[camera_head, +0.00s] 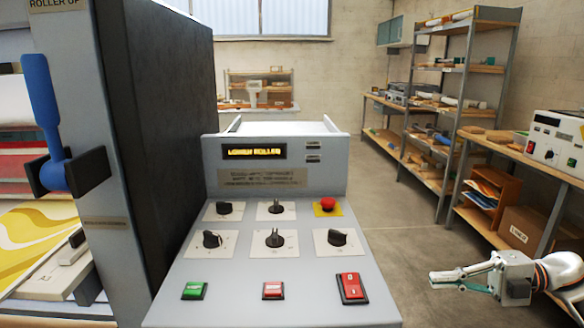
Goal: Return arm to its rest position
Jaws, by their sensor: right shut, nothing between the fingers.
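My right gripper (462,277) is at the lower right, its fingers pointing left. It is shut and empty, in free air over the floor, to the right of the laminator's control panel (222,267) and apart from it. My right arm comes in from the right edge. My left gripper is out of view. The panel carries several black knobs, a red round stop button (327,203) on a yellow plate, a green button (194,290), a red button (273,289) and a red switch (352,287). Its lit display (254,152) appears to read "LOWER ROLLER".
The laminator's tall dark side housing (165,110) stands left of the panel. A blue lever (45,115) is on its front, above a yellow printed sheet (35,235). A workbench (520,157) and shelves (465,68) line the right. The floor (390,235) between is clear.

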